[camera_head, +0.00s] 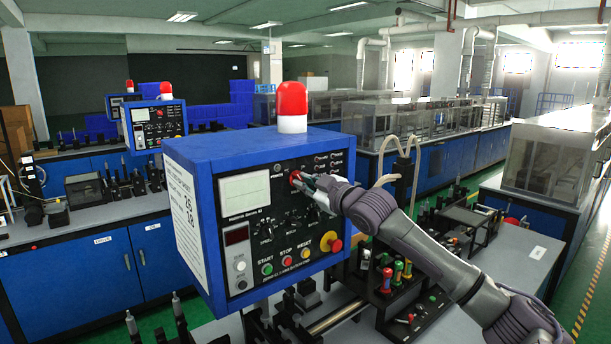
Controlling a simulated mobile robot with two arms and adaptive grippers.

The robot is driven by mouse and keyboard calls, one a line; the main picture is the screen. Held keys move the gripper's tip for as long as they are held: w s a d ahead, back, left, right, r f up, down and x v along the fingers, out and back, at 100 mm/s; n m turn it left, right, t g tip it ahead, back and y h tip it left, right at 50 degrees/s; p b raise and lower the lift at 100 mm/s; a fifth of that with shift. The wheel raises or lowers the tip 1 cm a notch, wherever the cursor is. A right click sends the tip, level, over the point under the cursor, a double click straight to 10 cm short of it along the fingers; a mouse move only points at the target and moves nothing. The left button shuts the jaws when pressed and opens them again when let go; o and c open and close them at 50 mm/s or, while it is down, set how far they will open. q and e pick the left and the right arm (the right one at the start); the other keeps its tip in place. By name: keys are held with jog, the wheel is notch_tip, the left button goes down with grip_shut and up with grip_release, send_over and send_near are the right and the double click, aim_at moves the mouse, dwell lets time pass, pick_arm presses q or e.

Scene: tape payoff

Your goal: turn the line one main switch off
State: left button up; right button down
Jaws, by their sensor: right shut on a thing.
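A blue control box (262,140) with a black front panel stands in the middle of the view. My right arm comes in from the right. Its gripper (299,180) is at the upper part of the panel, shut on a small red switch knob (295,176). The fingers partly cover the knob, so its turned position and any label cannot be read. Lower on the panel are a green start button (267,269), a red stop button (287,261) and a yellow reset button (306,252). My left gripper is not in view.
A red emergency button (335,245) sits at the panel's lower right, below my right wrist. A red beacon (292,106) tops the box. Fixtures with coloured knobs (397,270) stand under my forearm. Another blue box (153,124) is farther back at left.

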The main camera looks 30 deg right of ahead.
jog(key=shift+r+n+p, duration=0.1)
jog(key=shift+n+p, duration=0.5)
jog(key=shift+n, duration=0.3)
jog(key=c, duration=1.2)
grip_release()
jog(key=s, duration=1.2)
jog(key=shift+d, duration=0.45)
